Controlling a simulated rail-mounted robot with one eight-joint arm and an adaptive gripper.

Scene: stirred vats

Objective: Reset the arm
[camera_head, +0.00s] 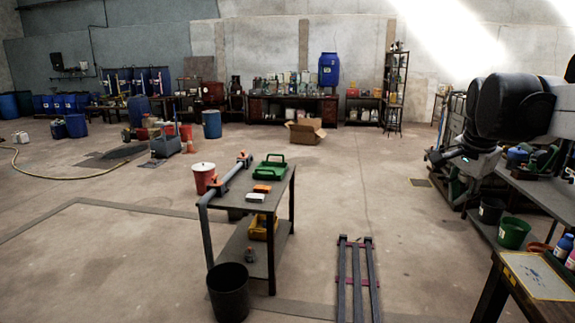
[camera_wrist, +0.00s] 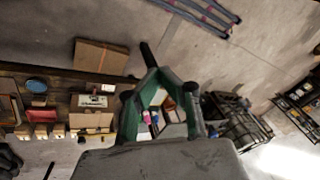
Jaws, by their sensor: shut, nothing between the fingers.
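My arm reaches in from the right edge of the head view, with its dark joints in front of the right-hand benches. My gripper (camera_head: 436,156) hangs at the arm's left end, small and dark against the background, clear of the small metal table. In the wrist view my gripper (camera_wrist: 148,52) shows its green-grey linkages forming a loop, with the fingertips together at the top. Nothing is held. Small bottles (camera_wrist: 150,117) with pink and blue tops show through the loop, below the gripper.
A metal table (camera_head: 238,200) with a green case (camera_head: 269,171) stands in the middle. A black bin (camera_head: 229,293) is at its foot. Floor rails (camera_head: 357,280) run in front. A green bucket (camera_head: 513,233) is at right.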

